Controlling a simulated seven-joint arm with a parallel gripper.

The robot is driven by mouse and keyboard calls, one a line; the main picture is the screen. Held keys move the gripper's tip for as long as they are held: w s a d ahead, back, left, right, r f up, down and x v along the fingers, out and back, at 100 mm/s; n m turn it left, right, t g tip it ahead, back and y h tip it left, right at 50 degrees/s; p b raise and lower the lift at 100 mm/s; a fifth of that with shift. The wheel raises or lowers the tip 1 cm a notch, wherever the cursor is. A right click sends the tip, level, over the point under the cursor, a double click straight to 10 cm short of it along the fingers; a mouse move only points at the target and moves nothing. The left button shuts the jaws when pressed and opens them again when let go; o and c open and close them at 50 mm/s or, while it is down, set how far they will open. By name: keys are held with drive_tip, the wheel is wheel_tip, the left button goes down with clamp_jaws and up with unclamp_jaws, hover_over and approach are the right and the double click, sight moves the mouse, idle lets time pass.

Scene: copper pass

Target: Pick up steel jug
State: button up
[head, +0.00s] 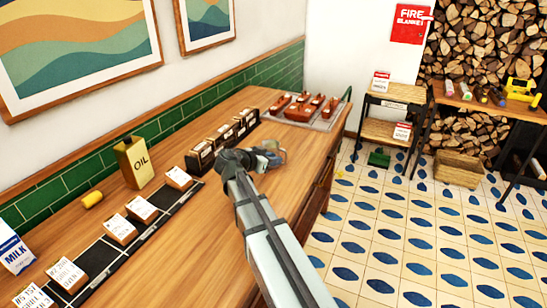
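My arm reaches in from the bottom of the head view over the wooden counter (190,235). My gripper (270,155) is at its far end, above the right part of the counter, small and seen from behind. I cannot tell whether its fingers are open or shut, or whether they hold something. I cannot make out a steel jug for sure; a small greyish shape at the gripper blends with it, and my arm hides part of the counter there.
Dark boxes (222,138) stand just behind my gripper. A tray (330,122) with copper-coloured vessels (305,105) is at the counter's far end. An oil can (138,162), a yellow cylinder (92,199), a milk carton (14,250) and labelled cards line the left. Bare wood lies in front.

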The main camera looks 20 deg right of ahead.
drive_tip(key=shift+x, duration=2.55)
drive_tip(key=shift+s+f, duration=0.1)
drive_tip(key=shift+f, duration=0.05)
drive_tip(key=shift+c, duration=0.2)
clamp_jaws()
